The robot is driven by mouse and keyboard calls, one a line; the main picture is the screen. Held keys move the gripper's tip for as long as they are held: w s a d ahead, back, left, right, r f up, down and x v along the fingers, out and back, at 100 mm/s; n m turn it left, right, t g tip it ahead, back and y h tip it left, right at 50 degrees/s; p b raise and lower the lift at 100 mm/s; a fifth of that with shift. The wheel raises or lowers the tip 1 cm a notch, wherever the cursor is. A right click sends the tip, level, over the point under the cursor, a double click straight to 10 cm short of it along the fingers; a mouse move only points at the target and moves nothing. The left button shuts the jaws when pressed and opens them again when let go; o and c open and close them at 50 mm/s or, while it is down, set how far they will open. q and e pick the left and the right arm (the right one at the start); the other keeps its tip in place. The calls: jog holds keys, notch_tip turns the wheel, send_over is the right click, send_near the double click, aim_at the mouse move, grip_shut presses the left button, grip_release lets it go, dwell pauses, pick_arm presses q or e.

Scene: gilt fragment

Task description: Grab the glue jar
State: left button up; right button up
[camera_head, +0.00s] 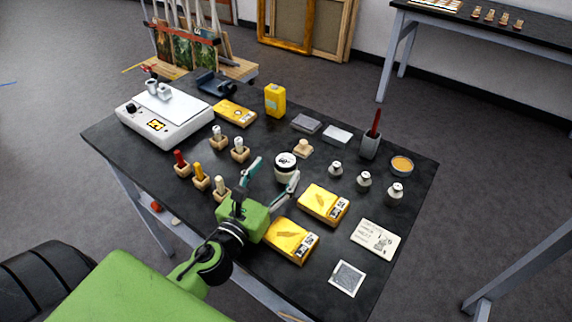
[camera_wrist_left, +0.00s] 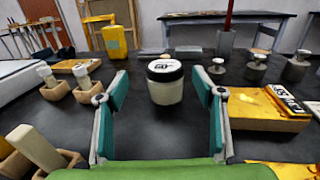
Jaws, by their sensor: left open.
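The glue jar (camera_head: 286,168) is a small white jar with a dark-rimmed, labelled lid. It stands upright on the dark table (camera_head: 325,270). In the left wrist view the jar (camera_wrist_left: 165,86) stands ahead, centred between the finger pads and a little beyond their tips. My left gripper (camera_head: 275,180) is open and empty, with its green-padded fingers spread wide and pointing at the jar from the near side. The fingers also show in the left wrist view (camera_wrist_left: 162,92). They look apart from the jar. My right gripper is not in view.
Yellow packets (camera_head: 324,204) lie right of the gripper. Wooden blocks holding small tools (camera_head: 201,177) stand left. A wooden knob (camera_head: 303,148) is close behind the jar. Several small metal weights (camera_head: 364,181) stand right. A white scale (camera_head: 165,115) and yellow canister (camera_head: 275,99) stand farther back.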

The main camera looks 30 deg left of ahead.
aim_at(287, 159)
pick_arm(q)
jog(key=shift+w+r, duration=0.1)
jog(key=shift+w, duration=0.35)
jog(key=shift+w+d+p, duration=0.15)
jog(key=shift+w+p, duration=0.25)
jog(key=shift+w, duration=0.75)
jog(key=shift+w+d+p, duration=0.15)
jog(key=shift+w+p, duration=0.25)
jog(key=shift+w, duration=0.75)
jog(key=c, duration=1.3)
